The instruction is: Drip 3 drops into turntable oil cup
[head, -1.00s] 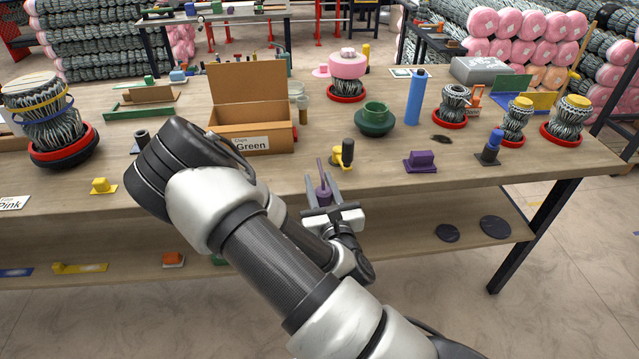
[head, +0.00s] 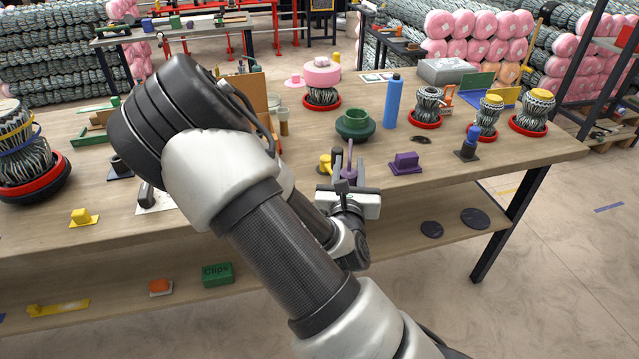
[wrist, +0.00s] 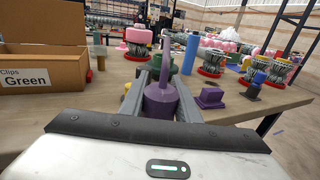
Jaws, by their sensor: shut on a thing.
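My gripper (head: 349,184) is shut on a purple oiler (head: 351,172) with a thin upright spout, just above or over the front edge of the workbench. In the wrist view the oiler (wrist: 161,101) stands upright between the two fingers, its spout pointing up. No drop shows at its tip. Drums rest on red ring bases: a pink-topped one (head: 321,72) behind my gripper and others, such as a yellow-topped one (head: 490,108), at the right. I cannot tell which part is the turntable oil cup.
The wooden bench (head: 560,147) is crowded. A green pot (head: 355,126), a blue bottle (head: 393,100), a purple block (head: 405,163) and a blue-topped stand (head: 469,145) are near my gripper. A yellow item (head: 324,163) is close on its left. A cardboard Green box (wrist: 45,70) is left.

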